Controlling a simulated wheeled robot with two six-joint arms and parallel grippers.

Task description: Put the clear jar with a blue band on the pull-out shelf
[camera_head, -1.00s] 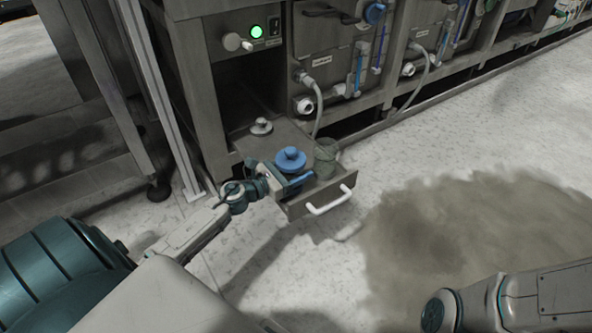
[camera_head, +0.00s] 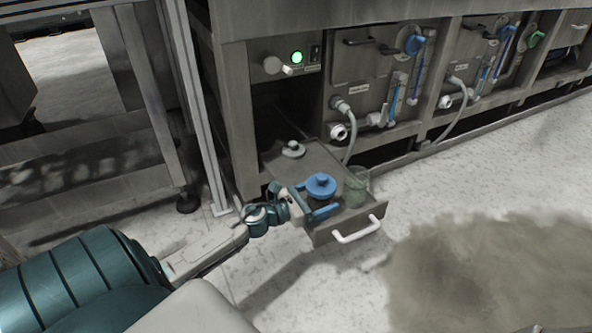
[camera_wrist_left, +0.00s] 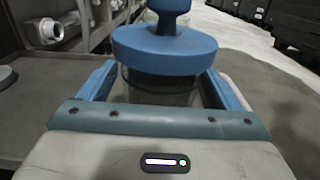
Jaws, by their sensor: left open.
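The clear jar with a blue lid (camera_head: 320,186) stands upright on the pull-out shelf (camera_head: 350,221). In the left wrist view the jar's blue lid and knob (camera_wrist_left: 165,48) are straight ahead, with its dark see-through body below; I cannot make out the band. My left gripper (camera_head: 318,207) is open around the jar at shelf height. In the left wrist view its two blue fingers (camera_wrist_left: 160,88) stand on either side of the jar, with the jar between them. My right gripper is not in view.
A greenish clear jar (camera_head: 356,187) stands on the shelf to the right. A white-grey lid-like piece (camera_head: 293,150) lies at the shelf's back. The shelf has a white handle (camera_head: 357,231). Washer cabinets with hoses stand behind; a dark wet patch (camera_head: 480,275) covers floor at right.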

